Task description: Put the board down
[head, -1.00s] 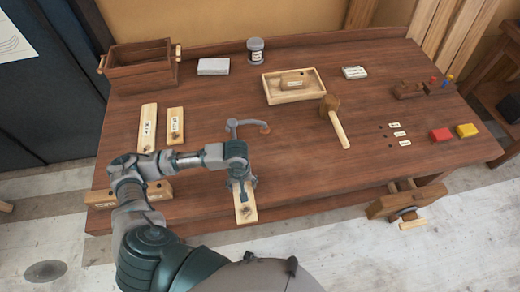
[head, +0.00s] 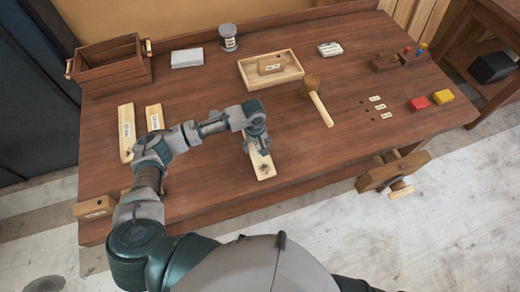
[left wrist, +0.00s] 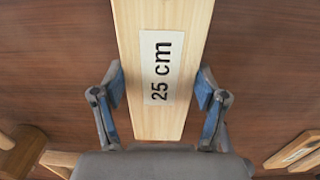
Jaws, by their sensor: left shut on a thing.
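The held board (head: 263,167) is pale wood and lies lengthwise toward the bench's front edge. In the left wrist view its label reads "25 cm" (left wrist: 161,68). My left gripper (head: 257,143) is shut on the board near one end, with a finger on each long side in the left wrist view (left wrist: 162,88). The board is over the bench top (head: 210,185) near the front edge; I cannot tell whether it touches the wood. Two other labelled pale boards, a longer one (head: 126,140) and a shorter one (head: 154,119), lie to the left. My right gripper is not in view.
A mallet (head: 312,88) and a tray with a block (head: 285,80) lie behind and right of the board. An open wooden box (head: 112,68) stands at back left. A wooden block (head: 93,208) is at the front left. Bare bench shows right of the board.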

